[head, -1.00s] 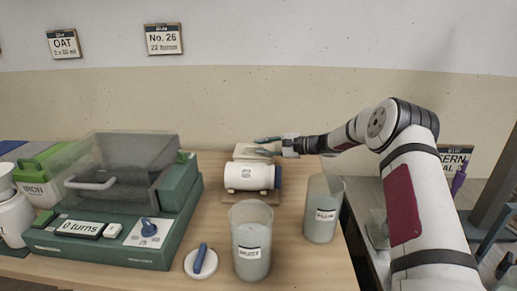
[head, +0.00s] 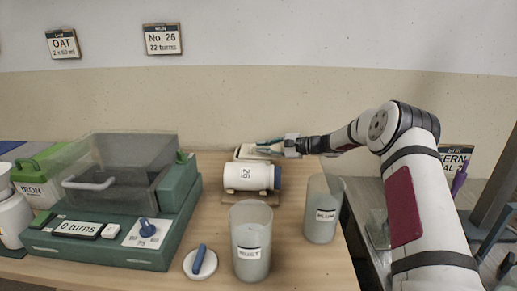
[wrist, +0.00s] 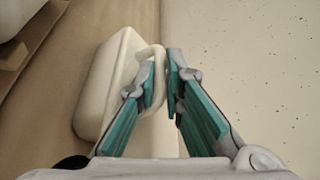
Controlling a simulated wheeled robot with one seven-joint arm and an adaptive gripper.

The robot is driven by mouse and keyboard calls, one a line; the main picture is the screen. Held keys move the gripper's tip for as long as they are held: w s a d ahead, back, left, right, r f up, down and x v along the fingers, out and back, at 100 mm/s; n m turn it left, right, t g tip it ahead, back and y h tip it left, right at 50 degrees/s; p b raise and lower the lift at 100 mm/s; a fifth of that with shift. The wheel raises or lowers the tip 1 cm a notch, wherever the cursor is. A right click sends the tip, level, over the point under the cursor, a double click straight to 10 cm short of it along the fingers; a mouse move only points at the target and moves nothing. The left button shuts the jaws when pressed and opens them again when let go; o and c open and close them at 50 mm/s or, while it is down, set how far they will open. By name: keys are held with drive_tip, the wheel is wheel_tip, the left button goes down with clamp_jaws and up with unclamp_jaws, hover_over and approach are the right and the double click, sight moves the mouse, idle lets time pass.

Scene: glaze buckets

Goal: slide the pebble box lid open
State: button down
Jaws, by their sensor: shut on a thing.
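The pebble box, a pale cream box with rounded edges (head: 240,154), stands at the back of the table, partly hidden behind a white drum. In the wrist view it fills the left side (wrist: 103,85). A pale loop-like handle (wrist: 150,52) stands out from its right side. My gripper (head: 263,148) reaches in from the right; in the wrist view its teal-padded fingers (wrist: 161,82) are shut on the handle. I cannot make out the lid's seam or any opening.
The white drum with a blue end (head: 247,177) lies on a stand just in front of the box. Cups labelled RUST (head: 250,245) and PLUM (head: 321,210) stand nearer. A green machine with a clear cover (head: 120,235) fills the left. The wall is close behind.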

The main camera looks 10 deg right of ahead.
drive_tip(key=s+d+b, duration=0.1)
drive_tip(key=s+d, duration=0.1)
drive_tip(key=d, duration=0.6)
drive_tip(key=shift+s, duration=0.35)
drive_tip(key=shift+d, duration=0.1)
drive_tip(key=c, duration=2)
unclamp_jaws()
drive_tip(key=shift+o, duration=0.2)
drive_tip(key=v, duration=1.2)
